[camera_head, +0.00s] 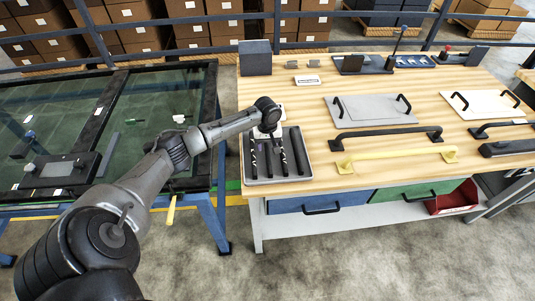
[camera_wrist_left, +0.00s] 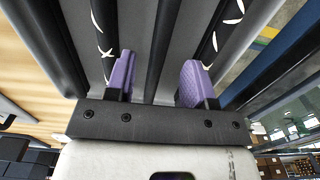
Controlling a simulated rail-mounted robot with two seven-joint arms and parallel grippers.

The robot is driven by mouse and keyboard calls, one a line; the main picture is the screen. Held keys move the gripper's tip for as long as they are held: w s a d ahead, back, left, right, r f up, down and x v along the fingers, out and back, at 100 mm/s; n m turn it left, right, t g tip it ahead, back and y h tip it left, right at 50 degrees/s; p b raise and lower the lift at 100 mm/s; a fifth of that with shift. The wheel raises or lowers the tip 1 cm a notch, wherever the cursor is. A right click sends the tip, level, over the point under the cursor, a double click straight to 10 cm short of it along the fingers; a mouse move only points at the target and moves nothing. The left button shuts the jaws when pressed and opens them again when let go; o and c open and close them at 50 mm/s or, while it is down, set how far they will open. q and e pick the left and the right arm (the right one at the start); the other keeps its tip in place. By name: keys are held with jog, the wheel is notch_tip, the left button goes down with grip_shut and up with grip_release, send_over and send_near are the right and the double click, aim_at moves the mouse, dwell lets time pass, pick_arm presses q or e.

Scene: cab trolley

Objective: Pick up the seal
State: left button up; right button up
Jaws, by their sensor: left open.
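Several long black strips lie side by side in a grey tray (camera_head: 278,181) at the left front of the wooden table; I take these to be the seals. Some are plain, and others, like this marked strip (camera_head: 284,158), carry white marks. My left gripper (camera_head: 268,131) is over the far part of the tray, pointing down. In the left wrist view its purple fingertips (camera_wrist_left: 157,78) stand apart. A plain dark strip (camera_wrist_left: 165,40) runs through the gap between them, with a white-marked strip (camera_wrist_left: 103,35) near one finger. I cannot tell whether the fingers touch any strip. My right gripper is not in view.
A dark box (camera_head: 255,58) stands behind the tray. To its right are a grey plate with handles (camera_head: 372,110), a black handle bar (camera_head: 385,137) and a yellow handle bar (camera_head: 400,158). A glass-panelled frame (camera_head: 110,130) stands at the left, beyond a gap.

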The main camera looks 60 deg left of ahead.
aim_at(267, 152)
pick_arm(q)
notch_tip(267, 152, down, 3)
jog(key=shift+r+b, duration=0.1)
jog(key=shift+b, duration=0.2)
grip_shut()
